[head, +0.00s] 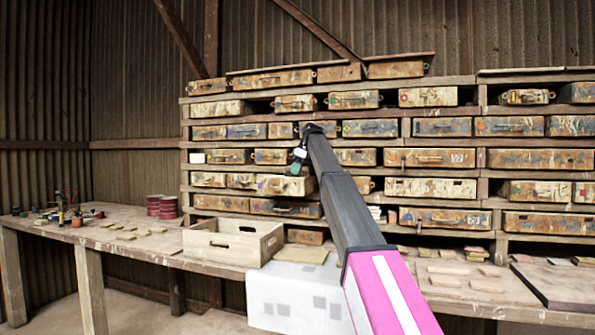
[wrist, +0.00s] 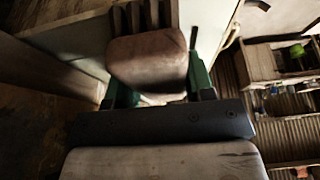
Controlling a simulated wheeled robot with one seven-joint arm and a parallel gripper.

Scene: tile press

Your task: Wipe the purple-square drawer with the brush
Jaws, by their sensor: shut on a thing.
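My gripper (head: 298,162) is at the end of my outstretched arm, in front of the middle of the drawer rack. In the wrist view its green fingers (wrist: 155,88) are shut on a brown wooden block, which looks like the brush (wrist: 148,62). Dark strips show beyond it, but I cannot tell if they are bristles. A pale drawer (head: 285,186) just below my gripper seems to stand out from the rack. It may bear a purplish mark at its left end, too small to be sure. I cannot tell whether the brush touches it.
The rack (head: 185,145) holds several worn drawers with small coloured marks. Red spools (head: 168,206) and small tools (head: 70,212) lie farther left. Flat tiles (head: 470,278) lie at right.

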